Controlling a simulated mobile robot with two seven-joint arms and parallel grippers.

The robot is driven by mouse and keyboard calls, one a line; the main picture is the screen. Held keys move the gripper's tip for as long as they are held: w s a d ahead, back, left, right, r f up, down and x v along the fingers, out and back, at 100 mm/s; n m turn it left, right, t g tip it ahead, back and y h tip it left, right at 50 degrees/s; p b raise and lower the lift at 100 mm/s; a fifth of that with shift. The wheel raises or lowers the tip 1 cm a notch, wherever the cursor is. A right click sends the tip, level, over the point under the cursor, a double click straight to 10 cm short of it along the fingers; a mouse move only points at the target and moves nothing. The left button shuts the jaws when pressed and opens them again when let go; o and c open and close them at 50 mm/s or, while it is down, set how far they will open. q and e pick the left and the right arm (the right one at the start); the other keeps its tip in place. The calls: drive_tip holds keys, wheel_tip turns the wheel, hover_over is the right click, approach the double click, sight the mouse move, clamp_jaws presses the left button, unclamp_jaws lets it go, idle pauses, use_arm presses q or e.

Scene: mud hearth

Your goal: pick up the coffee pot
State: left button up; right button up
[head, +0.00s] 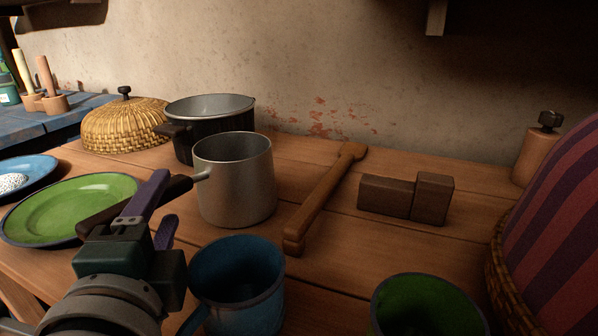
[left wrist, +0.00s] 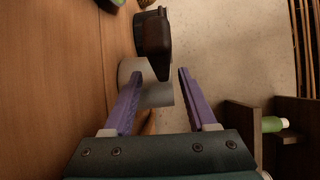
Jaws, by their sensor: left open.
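The coffee pot (head: 237,185), a silvery metal cylinder with a long dark handle (head: 105,212) reaching left, stands upright on the wooden table in the head view. My left gripper (head: 165,198), with purple fingers, is open at the handle, left of the pot's body. One finger crosses in front of the handle; I cannot tell whether they touch. In the left wrist view the pot's grey side (left wrist: 159,97) shows beyond and between the open fingers (left wrist: 160,85), partly covered by a dark tapering shape. My right gripper is not in view.
A dark pot (head: 205,135) stands close behind the coffee pot. A blue mug (head: 240,290) is in front, a green plate (head: 75,207) left, a wooden club-like tool (head: 320,205) right. A green cup (head: 425,310), brown blocks (head: 388,195) and a woven dome (head: 115,125) are nearby.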

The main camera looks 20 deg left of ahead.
sight(168, 197)
use_arm(q)
drive_tip(key=x, duration=0.4)
drive_tip(key=shift+r, duration=0.2)
clamp_jaws()
idle(1.1)
